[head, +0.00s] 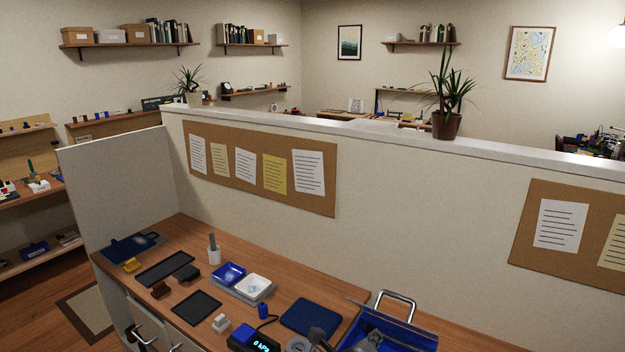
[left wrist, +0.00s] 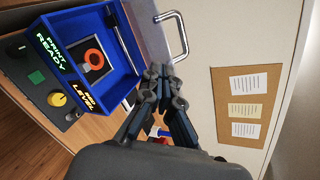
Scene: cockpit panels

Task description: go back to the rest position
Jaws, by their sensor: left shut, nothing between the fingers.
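My left gripper (head: 319,337) shows only in part as a dark shape at the bottom edge of the head view, beside the blue box. In the left wrist view my left gripper (left wrist: 161,76) points ahead with its dark fingers together and nothing between them. The blue box (left wrist: 91,62) stands to its left there, with "PRINT READY" and "BED LEVEL" labels, an orange ring inside and a raised lid with a metal handle. In the head view the blue box (head: 417,338) is cut off by the bottom edge. My right gripper is in neither view.
A wooden desk (head: 290,287) holds black trays, a blue and a white dish, a blue pad (head: 310,316) and a display reading "0 kPa" (head: 256,343). A partition (head: 420,215) with cork boards stands behind it. A small red and blue item (left wrist: 158,135) shows below the fingers.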

